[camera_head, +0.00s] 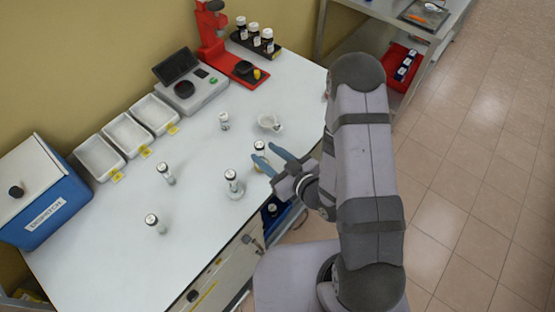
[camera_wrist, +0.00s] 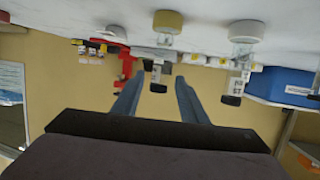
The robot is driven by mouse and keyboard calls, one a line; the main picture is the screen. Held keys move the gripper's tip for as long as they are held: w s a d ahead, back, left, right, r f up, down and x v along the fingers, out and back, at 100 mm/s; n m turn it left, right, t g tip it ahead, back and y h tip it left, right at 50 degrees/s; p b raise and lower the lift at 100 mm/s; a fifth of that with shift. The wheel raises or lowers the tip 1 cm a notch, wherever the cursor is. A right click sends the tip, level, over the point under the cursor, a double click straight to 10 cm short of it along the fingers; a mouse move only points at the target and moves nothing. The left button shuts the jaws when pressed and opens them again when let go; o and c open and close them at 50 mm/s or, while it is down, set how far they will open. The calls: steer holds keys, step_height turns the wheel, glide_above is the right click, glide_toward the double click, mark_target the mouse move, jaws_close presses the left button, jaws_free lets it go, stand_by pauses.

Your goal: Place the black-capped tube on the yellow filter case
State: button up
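A small clear tube with a dark cap (camera_head: 260,145) stands upright near the table's right edge. It appears to rest on a round yellow case (camera_head: 259,164), which also shows in the upside-down wrist view (camera_wrist: 168,21). There, the tube's black cap (camera_wrist: 158,88) lies between the finger lines. My gripper (camera_head: 265,153) is open, its two blue-grey fingers spread at the tube. I cannot tell whether they touch it. A second dark-capped tube (camera_head: 231,175) stands on a round whitish case (camera_head: 236,191), also seen in the wrist view (camera_wrist: 246,30).
Other capped tubes (camera_head: 166,173) (camera_head: 155,223) (camera_head: 224,121) stand apart on the white table. A white bowl (camera_head: 269,121) is behind my gripper. White trays (camera_head: 99,157), a grey device (camera_head: 190,94), a red stand (camera_head: 213,45) and a blue box (camera_head: 45,195) line the back.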

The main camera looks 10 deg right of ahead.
steer(key=shift+s+d+r+p, duration=0.55)
steer(key=shift+s+p, duration=0.1)
steer(key=shift+p, duration=0.2)
steer(key=shift+p+v, duration=0.95)
steer(key=shift+v, duration=0.4)
steer(key=shift+s+f, duration=0.1)
steer(key=shift+f, duration=0.1)
steer(key=d+m+g+h, duration=0.2)
steer(key=d+g+h, duration=0.55)
steer(key=d, duration=0.35)
steer(key=s+a+r+m+g, duration=0.1)
steer(key=s+r+m+g, duration=0.3)
steer(key=s+r, duration=0.6)
steer(key=shift+s+a+r+m+g+h, duration=0.15)
steer(key=shift+s+r+m+g+h, duration=0.2)
steer(key=shift+s, duration=0.7)
